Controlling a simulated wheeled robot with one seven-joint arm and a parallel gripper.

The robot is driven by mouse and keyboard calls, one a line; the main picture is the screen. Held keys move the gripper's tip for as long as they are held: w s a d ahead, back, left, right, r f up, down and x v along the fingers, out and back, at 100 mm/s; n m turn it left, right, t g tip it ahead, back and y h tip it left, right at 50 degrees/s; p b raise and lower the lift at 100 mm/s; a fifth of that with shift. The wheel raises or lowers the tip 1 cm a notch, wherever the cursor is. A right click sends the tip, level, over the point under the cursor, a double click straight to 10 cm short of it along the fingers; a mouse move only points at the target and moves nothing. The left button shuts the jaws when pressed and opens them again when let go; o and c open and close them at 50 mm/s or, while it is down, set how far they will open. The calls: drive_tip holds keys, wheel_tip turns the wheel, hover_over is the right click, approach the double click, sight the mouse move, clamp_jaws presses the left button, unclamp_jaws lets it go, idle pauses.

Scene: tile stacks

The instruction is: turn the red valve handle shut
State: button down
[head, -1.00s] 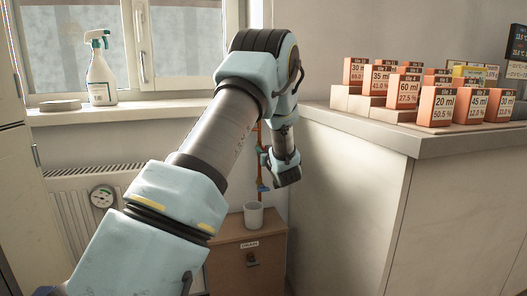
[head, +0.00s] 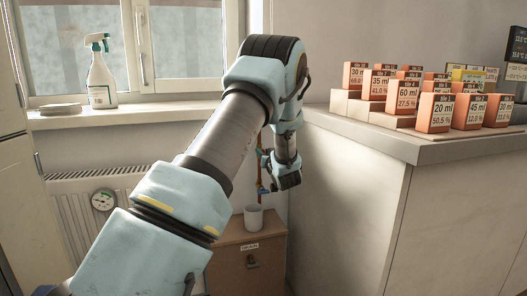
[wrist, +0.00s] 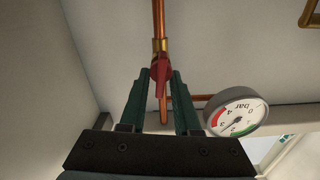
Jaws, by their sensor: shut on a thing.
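The red valve handle (wrist: 161,72) sits at a brass fitting on a vertical copper pipe (wrist: 158,20) in the wrist view. It points down the picture, roughly in line with the pipe. My gripper (wrist: 162,78) has its dark green fingers on either side of the handle and is shut on it. In the head view my gripper (head: 266,186) is low beside the counter's end, in front of the pipe. The handle cannot be made out there behind my wrist.
A pressure gauge (wrist: 235,113) is close right of the fingers. A white cup (head: 253,217) stands on a brown cabinet (head: 232,268) below my gripper. The counter (head: 400,150) with orange boxes is to the right. A radiator (head: 72,215) is left.

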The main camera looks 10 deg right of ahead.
drive_tip(key=m+p, duration=0.2)
drive_tip(key=shift+d+r+m, duration=0.15)
drive_tip(key=shift+d+m, duration=0.1)
drive_tip(key=shift+m, duration=0.05)
drive_tip(key=shift+d+f+m+p, duration=0.1)
drive_tip(key=shift+f+m+p, duration=0.15)
drive_tip(key=shift+m+p, duration=1.45)
drive_tip(key=shift+d+f+m+p, duration=0.1)
drive_tip(key=shift+f+m+p, duration=0.35)
drive_tip(key=shift+m, duration=2.4)
drive_tip(key=shift+d+f+m+p, duration=0.1)
drive_tip(key=shift+m+p, duration=1.2)
drive_tip(key=shift+m, duration=0.95)
drive_tip(key=c, duration=0.9)
unclamp_jaws()
drive_tip(key=shift+c, duration=0.2)
drive_tip(key=s+d, duration=0.1)
drive_tip(key=s, duration=0.9)
drive_tip(key=shift+s+d, duration=0.2)
drive_tip(key=shift+s, duration=0.1)
